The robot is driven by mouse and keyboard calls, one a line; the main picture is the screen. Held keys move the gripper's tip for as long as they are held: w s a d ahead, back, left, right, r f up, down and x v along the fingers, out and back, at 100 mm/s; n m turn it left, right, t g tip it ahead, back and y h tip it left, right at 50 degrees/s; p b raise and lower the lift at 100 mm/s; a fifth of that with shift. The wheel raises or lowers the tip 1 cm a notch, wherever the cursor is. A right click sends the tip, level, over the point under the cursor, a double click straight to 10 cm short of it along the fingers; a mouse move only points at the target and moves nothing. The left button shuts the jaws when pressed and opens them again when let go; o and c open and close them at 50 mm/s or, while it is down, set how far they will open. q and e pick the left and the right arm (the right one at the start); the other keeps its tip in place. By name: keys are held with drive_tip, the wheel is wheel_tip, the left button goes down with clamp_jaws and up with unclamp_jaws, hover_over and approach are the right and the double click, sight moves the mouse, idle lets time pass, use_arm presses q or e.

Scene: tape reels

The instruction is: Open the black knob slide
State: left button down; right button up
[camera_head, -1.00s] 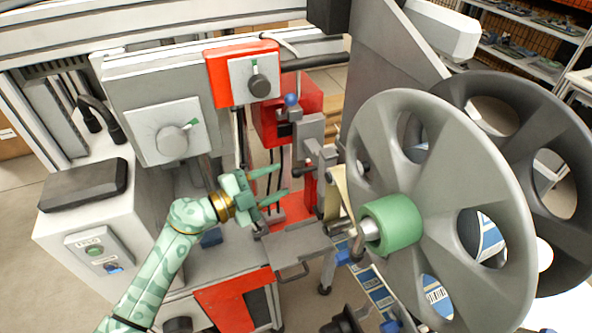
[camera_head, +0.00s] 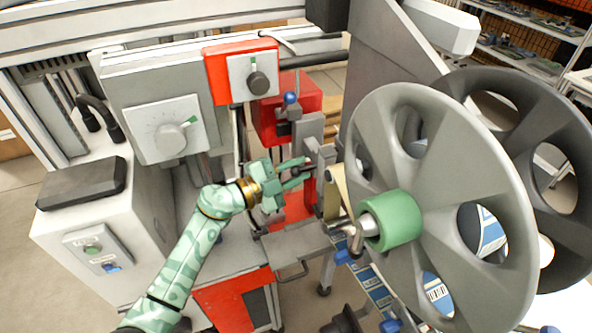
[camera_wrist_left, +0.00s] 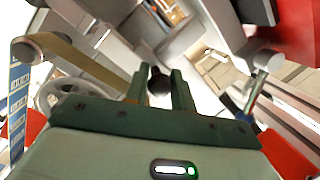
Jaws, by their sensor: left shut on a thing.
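The black knob (camera_wrist_left: 159,84) shows as a dark round end between the two green fingers in the left wrist view. In the head view the fingers mostly hide it. My left gripper (camera_head: 300,172), mint green with a brass ring at the wrist, is shut on the knob. The knob sits at the side of a grey slide block (camera_head: 325,157) on the machine, left of the big reel. How far the slide stands open cannot be told. My right gripper is not in view.
A large grey reel (camera_head: 412,120) with a green hub (camera_head: 392,220) stands close on the right. A blue-tipped lever (camera_head: 290,99) rises above the gripper. A grey plate (camera_head: 295,242) lies below it. Control boxes with dials (camera_head: 170,138) stand to the left.

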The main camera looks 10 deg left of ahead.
use_arm(q)
drive_tip(key=w+a+b, duration=0.1)
drive_tip(key=w+a, duration=0.3)
drive_tip(key=w, duration=0.2)
drive_tip(key=c, duration=1.2)
unclamp_jaws()
drive_tip(key=shift+s, duration=0.1)
drive_tip(key=p+v, duration=0.2)
drive_tip(key=v, duration=0.5)
drive_tip(key=shift+a, duration=0.25)
drive_tip(key=shift+s+r, duration=0.1)
drive_tip(key=shift+s, duration=0.1)
